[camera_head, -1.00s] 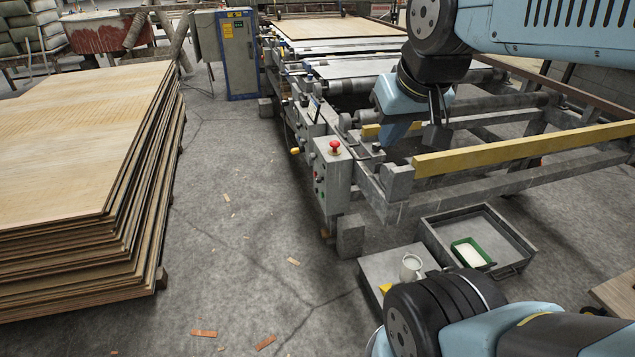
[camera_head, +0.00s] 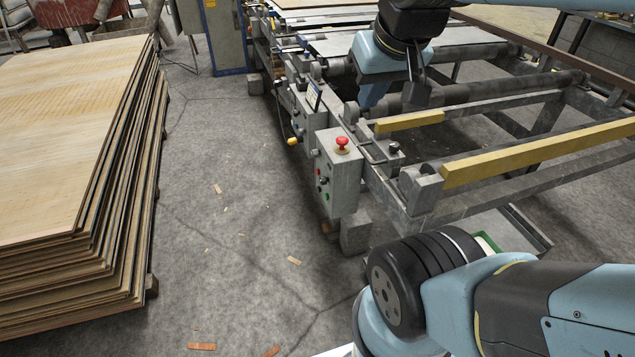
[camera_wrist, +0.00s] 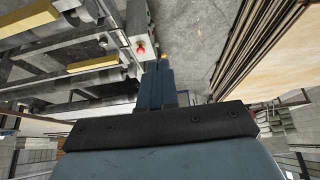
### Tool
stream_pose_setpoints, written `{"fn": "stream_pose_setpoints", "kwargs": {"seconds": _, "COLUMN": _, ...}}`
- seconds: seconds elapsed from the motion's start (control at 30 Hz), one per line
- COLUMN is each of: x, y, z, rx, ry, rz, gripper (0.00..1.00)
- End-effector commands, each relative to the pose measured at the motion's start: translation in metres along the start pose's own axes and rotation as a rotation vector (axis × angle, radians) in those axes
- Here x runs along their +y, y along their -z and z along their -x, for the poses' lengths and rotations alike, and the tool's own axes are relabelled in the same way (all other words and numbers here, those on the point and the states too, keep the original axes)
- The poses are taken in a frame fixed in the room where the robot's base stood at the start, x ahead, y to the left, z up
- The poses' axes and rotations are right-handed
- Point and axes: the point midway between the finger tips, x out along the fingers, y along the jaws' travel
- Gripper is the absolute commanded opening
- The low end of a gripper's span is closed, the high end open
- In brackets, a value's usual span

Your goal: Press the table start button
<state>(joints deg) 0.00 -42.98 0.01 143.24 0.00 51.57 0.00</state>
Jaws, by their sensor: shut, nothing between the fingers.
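The grey control box (camera_head: 338,172) stands at the near corner of the table frame. A red mushroom button (camera_head: 342,144) is on its top, and small coloured buttons, including a green one (camera_head: 326,197), are on its front. My gripper (camera_head: 414,95) is above the table frame, up and to the right of the box, touching no button. In the wrist view my gripper (camera_wrist: 157,66) is shut and empty. The box (camera_wrist: 138,28) and red button (camera_wrist: 141,50) show beyond and left of the fingertips there. The small front buttons are not clear in that view.
Yellow rails (camera_head: 530,155) and rollers of the table lie under and right of my gripper. A veneer stack (camera_head: 70,150) stands at left. The concrete floor (camera_head: 230,220) between is open, with scattered wood scraps. My arm hides most of a tray (camera_head: 520,228).

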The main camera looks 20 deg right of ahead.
Motion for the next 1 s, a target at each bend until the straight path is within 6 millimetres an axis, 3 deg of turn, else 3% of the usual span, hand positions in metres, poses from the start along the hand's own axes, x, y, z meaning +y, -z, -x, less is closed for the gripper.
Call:
{"fn": "stream_pose_setpoints", "kwargs": {"seconds": 0.27, "x": 0.000, "y": 0.001, "z": 0.000, "rx": 0.001, "ry": 0.001, "rz": 0.001, "gripper": 0.00}}
{"fn": "stream_pose_setpoints", "kwargs": {"seconds": 0.43, "x": -0.007, "y": 0.021, "z": -0.009, "rx": 0.017, "ry": 0.023, "rz": 0.009, "gripper": 0.00}}
{"fn": "stream_pose_setpoints", "kwargs": {"seconds": 0.77, "x": -0.037, "y": 0.110, "z": -0.060, "rx": 0.116, "ry": 0.108, "rz": 0.026, "gripper": 0.00}}
{"fn": "stream_pose_setpoints", "kwargs": {"seconds": 1.0, "x": -0.058, "y": 0.172, "z": -0.110, "rx": 0.195, "ry": 0.143, "rz": 0.019, "gripper": 0.00}}
